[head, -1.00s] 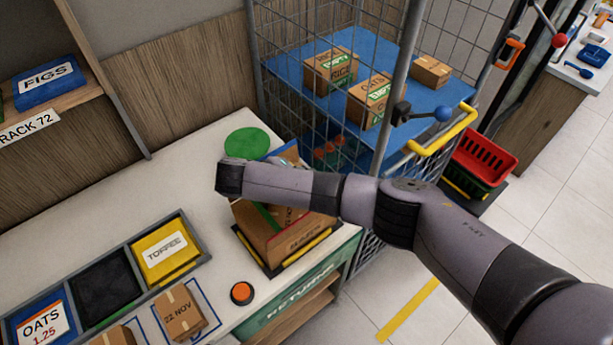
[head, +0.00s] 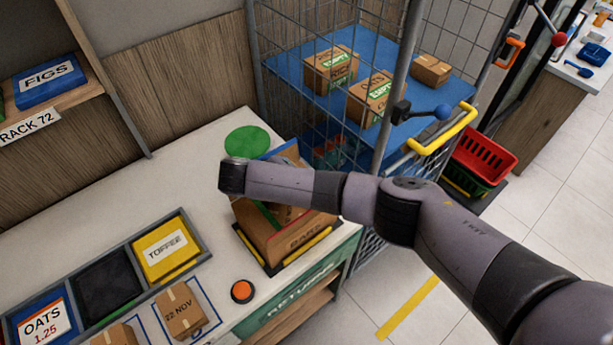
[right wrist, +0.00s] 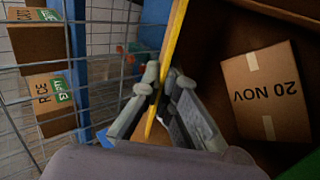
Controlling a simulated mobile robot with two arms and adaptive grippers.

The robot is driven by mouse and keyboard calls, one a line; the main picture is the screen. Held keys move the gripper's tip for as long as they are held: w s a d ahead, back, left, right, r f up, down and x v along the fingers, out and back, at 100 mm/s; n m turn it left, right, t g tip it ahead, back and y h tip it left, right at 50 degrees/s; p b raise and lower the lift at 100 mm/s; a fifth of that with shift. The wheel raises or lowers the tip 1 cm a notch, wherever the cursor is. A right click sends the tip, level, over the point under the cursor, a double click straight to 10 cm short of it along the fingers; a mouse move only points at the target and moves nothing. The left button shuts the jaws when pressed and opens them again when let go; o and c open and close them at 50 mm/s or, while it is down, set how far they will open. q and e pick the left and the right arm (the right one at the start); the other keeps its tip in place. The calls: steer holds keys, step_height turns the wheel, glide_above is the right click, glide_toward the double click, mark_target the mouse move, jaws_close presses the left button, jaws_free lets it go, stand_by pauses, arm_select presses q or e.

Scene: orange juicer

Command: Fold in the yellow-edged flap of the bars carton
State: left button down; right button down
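The bars carton (head: 278,236) stands on a dark mat on the counter, its top open. My right arm crosses over it and hides much of its top in the head view. In the right wrist view the yellow-edged flap (right wrist: 173,40) stands up edge-on beside the carton's opening. My right gripper (right wrist: 164,75) has one finger on each side of this flap, and the fingertips look closed on it. A small box marked 20 NOV (right wrist: 265,92) lies inside the carton. My left gripper is in neither view.
A wire cage (head: 300,95) with a blue shelf and several small boxes stands close behind the carton. An orange button (head: 242,291), a 22 NOV box (head: 181,312) and a tray with a yellow TOFFEE box (head: 166,249) are to the front left.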

steer(key=t+h+b, duration=0.1)
steer(key=f+h+b, duration=0.1)
steer(key=b, duration=0.1)
steer(key=shift+s+a+t, duration=0.2)
steer(key=shift+a+t, duration=0.05)
steer(key=shift+t, duration=0.15)
steer(key=shift+f, duration=0.1)
steer(key=c, duration=2.3)
jaws_free()
steer(key=o, duration=0.4)
